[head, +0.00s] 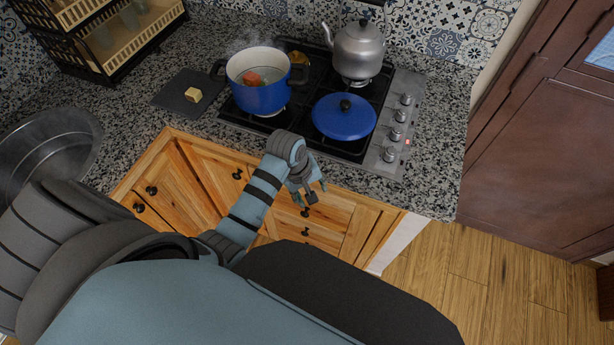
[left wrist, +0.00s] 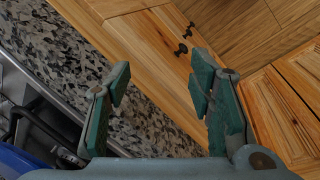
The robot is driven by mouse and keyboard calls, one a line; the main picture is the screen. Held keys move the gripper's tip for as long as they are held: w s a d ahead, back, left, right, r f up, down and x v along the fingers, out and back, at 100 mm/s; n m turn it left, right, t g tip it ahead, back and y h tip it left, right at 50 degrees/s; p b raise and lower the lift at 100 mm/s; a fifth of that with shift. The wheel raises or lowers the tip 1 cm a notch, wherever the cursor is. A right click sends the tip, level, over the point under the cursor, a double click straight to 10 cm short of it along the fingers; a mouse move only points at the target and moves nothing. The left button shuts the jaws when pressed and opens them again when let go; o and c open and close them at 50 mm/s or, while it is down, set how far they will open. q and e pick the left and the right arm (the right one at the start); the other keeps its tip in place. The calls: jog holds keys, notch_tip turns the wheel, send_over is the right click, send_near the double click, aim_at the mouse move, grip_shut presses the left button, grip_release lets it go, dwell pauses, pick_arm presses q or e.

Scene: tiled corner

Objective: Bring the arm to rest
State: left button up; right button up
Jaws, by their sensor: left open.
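My left arm reaches in over the front of the wooden cabinets. My left gripper (head: 314,192) hangs in front of the drawers, just off the counter's front edge. In the left wrist view the left gripper (left wrist: 160,100) is open, its two green-padded fingers wide apart with nothing between them. Behind the fingers show the speckled counter (left wrist: 60,60) and the wooden drawer fronts (left wrist: 150,45). My right gripper is in neither view.
A blue pot (head: 258,98) steams on the gas hob, with orange food inside. A blue lid (head: 344,122) lies at the hob's front, and a kettle (head: 358,50) stands behind. A dark board (head: 178,103) holds a yellow piece. Open floor (head: 480,285) lies at right.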

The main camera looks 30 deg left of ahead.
pick_arm(q)
jog(key=shift+a+f, duration=0.25)
jog(key=shift+f, duration=0.65)
jog(key=shift+s+r, duration=0.1)
jog(key=s+a+f+m+y+b, duration=0.1)
jog(key=s+a+f+m, duration=0.1)
jog(key=s+f, duration=0.5)
jog(key=s+a+f+m+b, duration=0.1)
jog(key=s+f+m+b, duration=0.15)
jog(key=f, duration=0.95)
jog(key=s+a+f+m, duration=0.1)
jog(key=s+f, duration=0.3)
jog(key=s, duration=0.4)
jog(key=s+a+f+m+y+b, duration=0.1)
jog(key=s+f+m, duration=0.2)
jog(key=s, duration=0.5)
jog(key=s+a+f+m+g, duration=0.1)
jog(key=s+a+f+m, duration=0.1)
jog(key=s+f, duration=0.3)
jog(key=s, duration=0.3)
jog(key=shift+s+y+b, duration=0.3)
